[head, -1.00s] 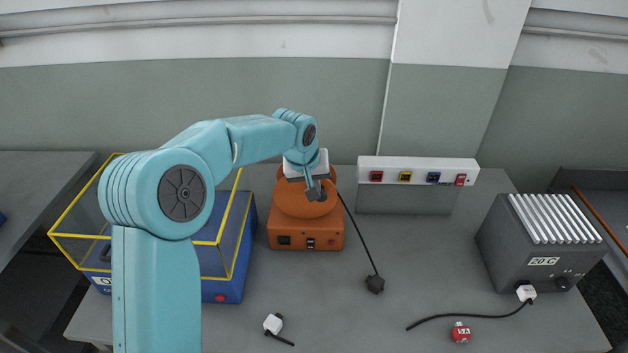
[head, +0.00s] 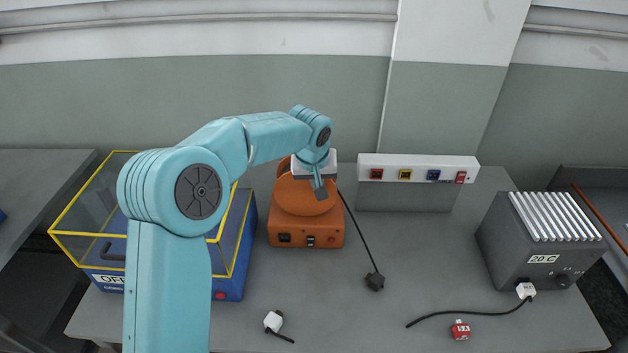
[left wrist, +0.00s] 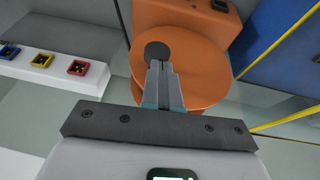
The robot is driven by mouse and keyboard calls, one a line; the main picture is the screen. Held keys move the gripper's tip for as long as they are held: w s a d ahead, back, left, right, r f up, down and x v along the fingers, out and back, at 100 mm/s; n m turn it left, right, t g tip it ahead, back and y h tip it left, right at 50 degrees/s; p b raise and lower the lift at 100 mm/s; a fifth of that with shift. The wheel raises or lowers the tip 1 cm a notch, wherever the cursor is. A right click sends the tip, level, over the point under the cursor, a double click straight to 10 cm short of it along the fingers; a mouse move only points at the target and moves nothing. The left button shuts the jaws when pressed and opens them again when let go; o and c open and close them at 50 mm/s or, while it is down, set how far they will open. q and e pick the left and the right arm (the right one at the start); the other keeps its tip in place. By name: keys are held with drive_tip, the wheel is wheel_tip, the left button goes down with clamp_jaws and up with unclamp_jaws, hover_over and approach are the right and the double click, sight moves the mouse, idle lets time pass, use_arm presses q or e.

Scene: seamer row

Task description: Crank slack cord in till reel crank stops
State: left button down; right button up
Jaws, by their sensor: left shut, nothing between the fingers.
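The orange reel (head: 290,197) sits on an orange base (head: 287,234) at the back middle of the bench. In the left wrist view I see its round disc (left wrist: 200,80) and a dark round knob (left wrist: 157,50) on it. My left gripper (head: 321,195) is over the reel's right side in the head view. In the left wrist view its fingers (left wrist: 164,67) are shut, empty, with the tips just by the knob; I cannot tell if they touch it. A black cord (head: 358,236) runs from the reel to a dark plug (head: 375,282) on the bench. My right gripper is not in view.
A socket strip (head: 410,162) stands right of the reel. A blue case with a yellow-framed clear cover (head: 232,270) is left. A grey finned box marked 20C (head: 540,250) is right.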

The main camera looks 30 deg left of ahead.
use_arm(q)
drive_tip(key=shift+w+d, duration=0.1)
drive_tip(key=shift+w+d+f+m+g+y+b, duration=0.2)
drive_tip(key=shift+w+d+f+g+y, duration=0.15)
drive_tip(key=shift+d+f+g+y, duration=0.35)
drive_tip(key=shift+w+d+f+m+g+y+b, duration=0.15)
drive_tip(key=shift+w+d+f+g+y+b, duration=0.25)
drive_tip(key=shift+y, duration=0.55)
drive_tip(key=shift+w+d+f+m+g+y+b, duration=0.15)
drive_tip(key=shift+w+d+f+g+y, duration=0.2)
drive_tip(key=shift+d+f+y, duration=0.4)
drive_tip(key=shift+a+r, duration=0.1)
drive_tip(key=shift+s, duration=0.1)
